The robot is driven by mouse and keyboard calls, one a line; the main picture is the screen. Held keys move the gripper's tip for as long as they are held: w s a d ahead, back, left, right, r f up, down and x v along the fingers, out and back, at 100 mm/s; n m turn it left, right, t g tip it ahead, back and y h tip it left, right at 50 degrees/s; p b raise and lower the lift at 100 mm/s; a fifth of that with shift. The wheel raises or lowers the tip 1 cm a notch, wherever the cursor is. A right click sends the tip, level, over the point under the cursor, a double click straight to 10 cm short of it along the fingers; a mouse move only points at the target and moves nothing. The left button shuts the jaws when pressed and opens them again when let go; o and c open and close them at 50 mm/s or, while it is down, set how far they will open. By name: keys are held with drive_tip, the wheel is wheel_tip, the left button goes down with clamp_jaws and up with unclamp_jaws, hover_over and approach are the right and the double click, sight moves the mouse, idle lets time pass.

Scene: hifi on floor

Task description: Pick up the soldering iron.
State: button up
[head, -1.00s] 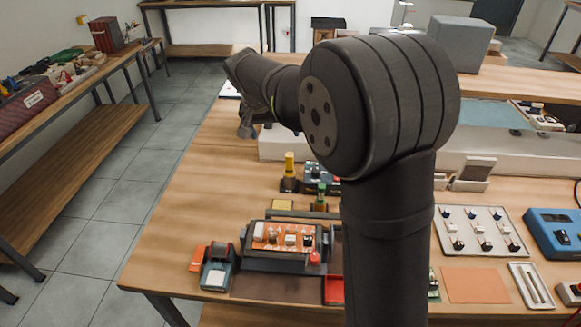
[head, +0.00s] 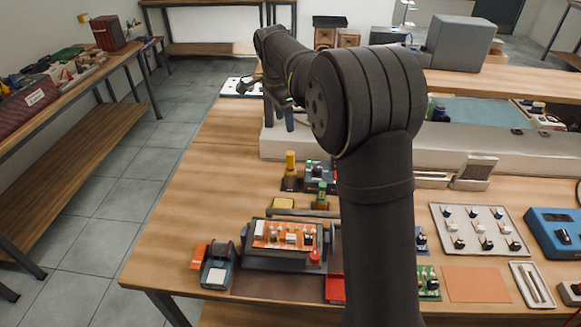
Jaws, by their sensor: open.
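My gripper (head: 246,86) is small and dark at the far end of my arm, in the upper left middle of the head view. It is over or just in front of a white panel at the back left of the bench. It is open, and nothing shows between its fingers. I cannot pick out the soldering iron with certainty. A slim blue upright post (head: 289,118) stands just below my forearm, too small to identify. My arm hides part of the bench's middle.
On the wooden bench are an orange board on a dark fixture (head: 283,236), a yellow-topped post (head: 291,165), a grey tray of small parts (head: 480,229) and a blue device (head: 554,235). A long pale raised ledge crosses behind. Bare wood lies at the left.

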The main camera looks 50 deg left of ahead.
sight(291, 153)
drive_tip(key=w+f+m, duration=0.1)
drive_tip(key=f+m, duration=0.1)
drive_tip(key=f, duration=0.3)
drive_tip(key=f+m+g, duration=0.1)
drive_tip(key=f+m, duration=0.1)
drive_tip(key=f, duration=0.4)
drive_tip(key=w+f+m, duration=0.1)
drive_tip(key=f+m, duration=0.1)
drive_tip(key=f, duration=0.3)
drive_tip(key=shift+w+a+f+g, duration=0.15)
drive_tip(key=shift+w+f+g, duration=0.15)
drive_tip(key=shift+f+g, duration=0.1)
drive_tip(key=shift+r, duration=0.1)
drive_tip(key=c, duration=1)
